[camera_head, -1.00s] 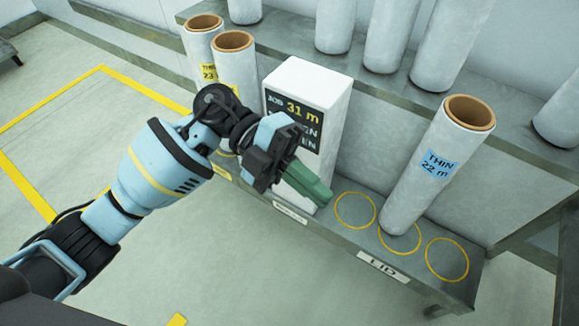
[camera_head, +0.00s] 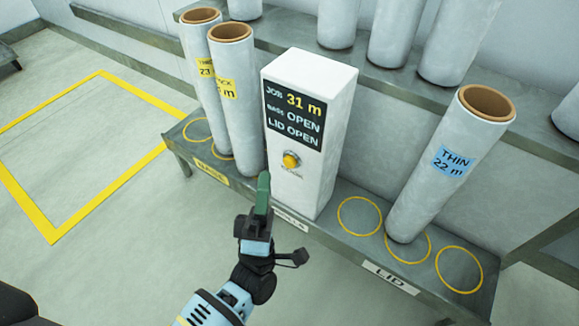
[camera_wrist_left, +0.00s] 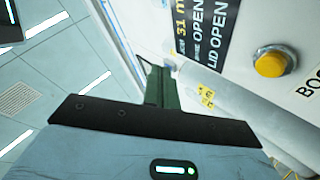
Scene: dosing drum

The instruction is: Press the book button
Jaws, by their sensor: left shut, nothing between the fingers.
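The book button (camera_head: 291,160) is a yellow-orange round button in a pale collar on the front of a white box (camera_head: 325,105). It shows large in the left wrist view (camera_wrist_left: 271,64), with partly cut-off lettering beside it. The box's dark display (camera_head: 293,117) reads "JOB 31 m", a small word with "OPEN", and "LID OPEN". My left gripper (camera_head: 263,180) has green fingers shut together with nothing between them. It is in front of the box, below and left of the button in the head view, and looks apart from the button. My right gripper is not in view.
Two tubes (camera_head: 236,110) with yellow labels stand left of the box. A tube labelled "THIN 22 m" (camera_head: 440,165) stands at the right by the "LID" plate (camera_head: 391,277). Yellow rings (camera_head: 359,216) mark the low bench. More pale tubes stand on the shelf behind.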

